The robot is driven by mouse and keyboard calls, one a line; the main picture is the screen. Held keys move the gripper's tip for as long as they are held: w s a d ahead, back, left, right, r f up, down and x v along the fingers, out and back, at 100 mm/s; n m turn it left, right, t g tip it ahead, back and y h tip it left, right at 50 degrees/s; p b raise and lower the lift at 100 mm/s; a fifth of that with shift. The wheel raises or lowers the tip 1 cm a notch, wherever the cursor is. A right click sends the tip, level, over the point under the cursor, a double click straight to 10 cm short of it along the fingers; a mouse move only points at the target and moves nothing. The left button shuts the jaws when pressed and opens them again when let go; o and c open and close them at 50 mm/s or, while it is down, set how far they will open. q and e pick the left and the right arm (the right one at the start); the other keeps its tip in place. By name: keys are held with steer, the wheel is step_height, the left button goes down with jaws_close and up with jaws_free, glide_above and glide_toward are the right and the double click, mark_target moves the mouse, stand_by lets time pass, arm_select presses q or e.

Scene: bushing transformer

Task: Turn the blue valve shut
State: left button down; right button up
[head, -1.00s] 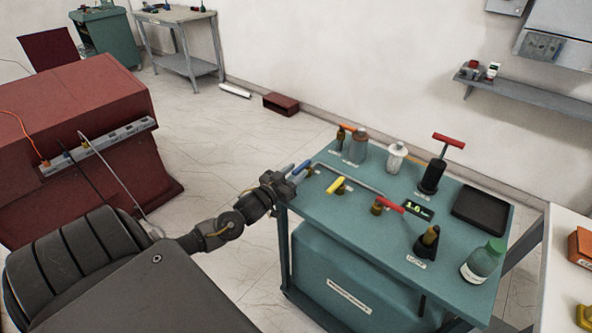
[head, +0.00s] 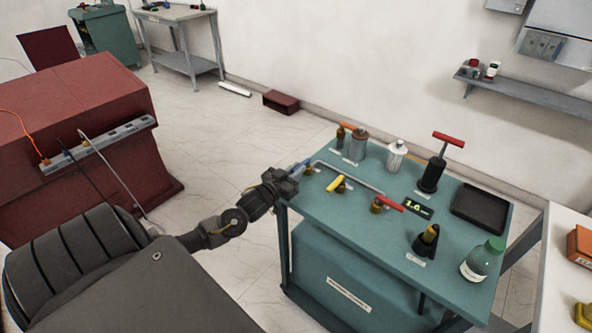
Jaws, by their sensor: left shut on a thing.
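The blue valve (head: 301,166) is at the left corner of the teal cart top (head: 400,251). Its blue handle shows just past my left gripper (head: 294,172), which comes in from the left at the cart's edge. My left gripper is shut on the blue handle and hides part of it. The brass valve body (head: 309,170) shows just right of the handle. My right gripper is not in view.
A red-topped pump (head: 432,174), a black tray (head: 480,211) and a green-capped bottle (head: 482,261) occupy the cart's right side.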

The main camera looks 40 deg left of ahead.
arm_select(q)
steer(key=shift+d+r+n+y+p, duration=0.2)
steer(key=shift+d+n+y+p, duration=0.3)
steer(key=shift+y, duration=0.5)
steer(key=shift+w+d+f+n+g+y+p, duration=0.1)
steer(key=shift+d+n+g+y+p, duration=0.1)
steer(key=shift+n+y, duration=0.35)
steer(key=shift+w+d+f+n+g+y+p, duration=0.1)
steer(key=shift+n+y+p, duration=0.2)
steer(key=shift+y, duration=0.35)
steer(key=shift+a, duration=0.1)
steer(key=c, duration=1.4)
jaws_free()
steer(key=shift+s, duration=0.15)
